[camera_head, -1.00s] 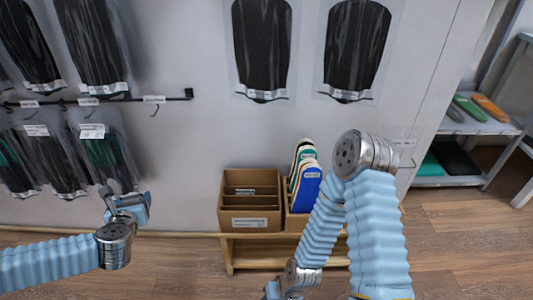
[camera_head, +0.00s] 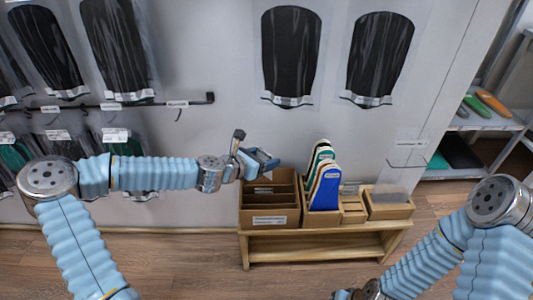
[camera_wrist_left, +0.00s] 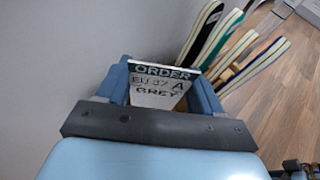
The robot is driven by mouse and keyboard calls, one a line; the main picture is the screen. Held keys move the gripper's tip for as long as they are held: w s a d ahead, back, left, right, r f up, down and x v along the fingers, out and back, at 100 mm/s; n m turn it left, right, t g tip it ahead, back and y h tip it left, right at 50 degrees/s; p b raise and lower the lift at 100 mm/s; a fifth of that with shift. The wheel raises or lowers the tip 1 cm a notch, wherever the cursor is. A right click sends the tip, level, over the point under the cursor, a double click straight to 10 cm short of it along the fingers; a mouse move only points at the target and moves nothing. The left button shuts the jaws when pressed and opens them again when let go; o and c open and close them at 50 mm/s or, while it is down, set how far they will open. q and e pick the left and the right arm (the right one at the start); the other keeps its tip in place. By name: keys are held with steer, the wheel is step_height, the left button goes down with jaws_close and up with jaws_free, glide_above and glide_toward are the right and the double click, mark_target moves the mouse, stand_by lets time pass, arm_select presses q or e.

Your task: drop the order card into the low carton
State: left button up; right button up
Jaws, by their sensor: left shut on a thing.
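My left gripper (camera_head: 262,158) is shut on the order card, above the divided brown carton at the left end of the wooden bench. My right gripper (camera_head: 352,294) is at the bottom edge, mostly cut off.
Coloured insoles (camera_head: 325,188) stand upright between the cartons, close to my left gripper's right; they also show in the left wrist view (camera_wrist_left: 240,50). The wooden bench (camera_head: 320,246) stands against the wall. Packed black insoles hang above. A grey shelf (camera_head: 478,120) is at right.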

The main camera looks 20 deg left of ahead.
arm_select(q)
step_height(320, 180, down, 6)
steer(key=b, duration=0.4)
steer(key=shift+b, duration=0.3)
steer(key=o, duration=1.1)
steer(key=p+v, duration=0.2)
steer(key=v, duration=1.2)
